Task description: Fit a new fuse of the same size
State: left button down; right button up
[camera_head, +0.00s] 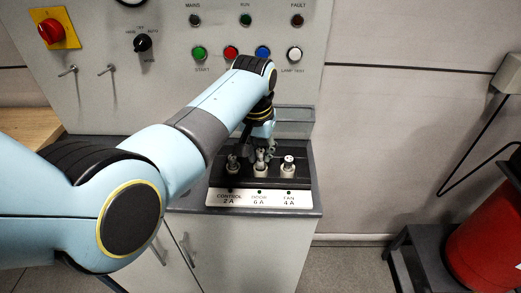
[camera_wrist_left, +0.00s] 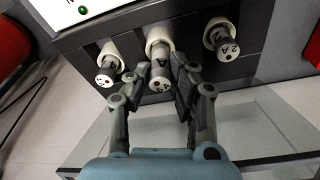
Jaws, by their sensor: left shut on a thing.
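The fuse block (camera_head: 218,177) on the cabinet top has three white holders in a row, labelled CONTROL 2 A, DOOR 6 A and FAN 4 A. Each holder has a fuse standing in it. My left gripper (camera_head: 261,147) is at the middle, DOOR fuse. The control fuse (camera_head: 232,162) also shows in the wrist view, marked 2A (camera_wrist_left: 228,47). The fan fuse (camera_head: 289,163) stands on the other side. My right gripper is out of view.
The upright panel behind has a row of buttons (camera_head: 231,53), lamps, toggles and a red knob (camera_head: 51,31). Cabinet doors (camera_head: 230,240) are below the block. A red cylinder (camera_head: 490,235) in a dark stand is at right. The floor between is clear.

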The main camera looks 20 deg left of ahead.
pick_arm(q)
jog(key=shift+f+b, duration=0.45)
jog(key=shift+f, duration=0.35)
dwell(0.5)
jog(key=shift+r, duration=0.1)
jog(key=shift+r+p, duration=0.75)
jog(key=shift+p, duration=0.3)
dwell(0.5)
jog(key=shift+f+b, duration=0.35)
jog(key=shift+f, duration=0.5)
dwell(0.4)
jog(key=c, duration=1.5)
grip_release()
jog(key=shift+o, duration=0.2)
